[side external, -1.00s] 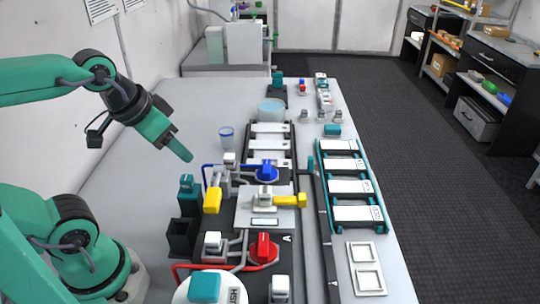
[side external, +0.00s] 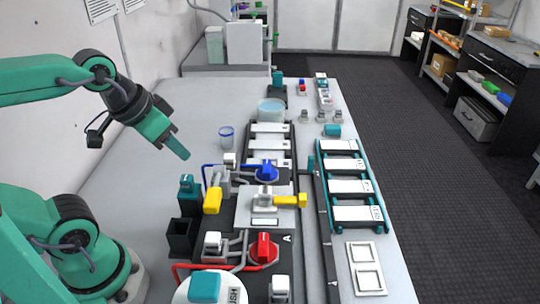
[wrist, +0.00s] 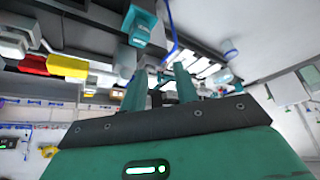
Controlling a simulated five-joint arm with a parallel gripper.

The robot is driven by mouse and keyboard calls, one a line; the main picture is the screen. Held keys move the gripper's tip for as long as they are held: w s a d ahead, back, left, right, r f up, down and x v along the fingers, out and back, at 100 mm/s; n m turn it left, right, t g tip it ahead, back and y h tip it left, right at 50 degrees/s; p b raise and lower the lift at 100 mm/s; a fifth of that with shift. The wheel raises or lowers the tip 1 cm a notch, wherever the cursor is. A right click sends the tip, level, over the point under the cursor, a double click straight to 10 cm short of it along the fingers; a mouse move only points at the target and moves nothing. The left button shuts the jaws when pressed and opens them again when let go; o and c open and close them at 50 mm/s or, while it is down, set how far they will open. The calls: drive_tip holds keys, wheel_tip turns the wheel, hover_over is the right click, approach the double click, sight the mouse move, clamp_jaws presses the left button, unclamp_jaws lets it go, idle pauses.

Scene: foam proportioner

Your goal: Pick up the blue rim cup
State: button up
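The blue rim cup (side external: 226,136) is a small clear cup with a blue rim, standing upright on the grey table left of the upper conveyor. A blue-rimmed shape that looks like the cup shows in the wrist view (wrist: 230,49), right of the fingers. My gripper (side external: 184,155) hangs in the air left of the cup, angled downward and apart from it. In the wrist view its two green fingers (wrist: 160,82) stand apart with nothing between them.
A larger clear tub (side external: 271,108) stands beyond the cup. A blue valve knob (side external: 267,172), yellow handle (side external: 212,199) and red knob (side external: 264,247) stand nearer the front, with pipes. A dark open box (side external: 182,238) is below my gripper. The table left of the cup is clear.

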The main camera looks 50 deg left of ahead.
drive_tip(key=m+g, duration=0.5)
drive_tip(key=m, duration=0.1)
hover_over(228, 139)
drive_tip(key=shift+y, duration=0.3)
drive_tip(key=f, duration=1.5)
drive_tip(key=shift+s+f, duration=0.2)
drive_tip(key=shift+f, duration=0.2)
drive_tip(key=shift+w+a+f, duration=0.1)
drive_tip(key=shift+f, duration=1.85)
drive_tip(key=shift+w+a+f, duration=0.1)
drive_tip(key=shift+f, duration=1.8)
